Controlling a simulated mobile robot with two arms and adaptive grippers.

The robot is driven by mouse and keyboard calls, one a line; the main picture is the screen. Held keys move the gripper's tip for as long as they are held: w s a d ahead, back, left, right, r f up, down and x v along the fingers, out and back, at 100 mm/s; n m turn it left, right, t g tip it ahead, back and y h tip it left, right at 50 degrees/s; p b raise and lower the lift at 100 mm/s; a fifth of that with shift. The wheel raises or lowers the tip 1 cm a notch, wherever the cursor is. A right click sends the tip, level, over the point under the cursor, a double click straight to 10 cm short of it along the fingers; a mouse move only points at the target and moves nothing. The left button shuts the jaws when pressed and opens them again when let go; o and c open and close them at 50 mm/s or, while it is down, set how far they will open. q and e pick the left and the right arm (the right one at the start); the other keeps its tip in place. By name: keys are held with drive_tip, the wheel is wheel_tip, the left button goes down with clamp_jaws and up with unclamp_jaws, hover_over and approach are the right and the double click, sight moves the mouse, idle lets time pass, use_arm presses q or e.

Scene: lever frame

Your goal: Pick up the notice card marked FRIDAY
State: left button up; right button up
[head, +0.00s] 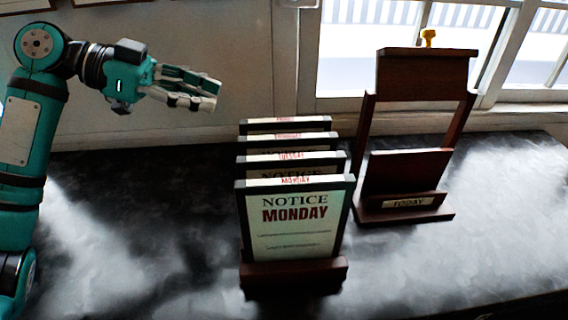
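Several dark-framed notice cards stand upright one behind another in a wooden rack (295,271). The front card (296,235) reads NOTICE MONDAY in full. Behind it, only top strips with small red day names show, one reading TUESDAY. The rearmost card (285,124) has a small red label that looks like FRIDAY but is too blurred to be sure; its face is hidden. My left gripper (216,94) is above and to the left of the rack, pointing right. Its fingers are apart and hold nothing. My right gripper is not in view.
A dark wooden lever frame (411,165) stands right of the rack, with a yellow knob (428,37) on top and a TODAY plate (408,203) at its base. The dark marbled tabletop (150,220) is clear on the left. A wall and window are behind.

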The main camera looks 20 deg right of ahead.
sight(281, 120)
use_arm(q)
drive_tip(key=p+x, duration=0.2)
drive_tip(key=x, duration=0.6)
drive_tip(key=shift+s+d+r, duration=0.1)
drive_tip(key=shift+d, duration=0.2)
drive_tip(key=shift+d+f+p, duration=0.2)
drive_tip(key=shift+p, duration=0.25)
drive_tip(key=p+x, duration=0.2)
drive_tip(key=x, duration=0.2)
drive_tip(key=shift+s+d+f+p, duration=0.1)
drive_tip(key=shift+d+f+p, duration=0.1)
drive_tip(key=shift+p, duration=0.2)
drive_tip(key=shift+d+f, duration=0.1)
drive_tip(key=shift+d, duration=0.15)
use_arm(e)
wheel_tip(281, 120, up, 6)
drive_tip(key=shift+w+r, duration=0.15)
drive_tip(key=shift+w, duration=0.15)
use_arm(q)
drive_tip(key=shift+a, duration=0.1)
clamp_jaws()
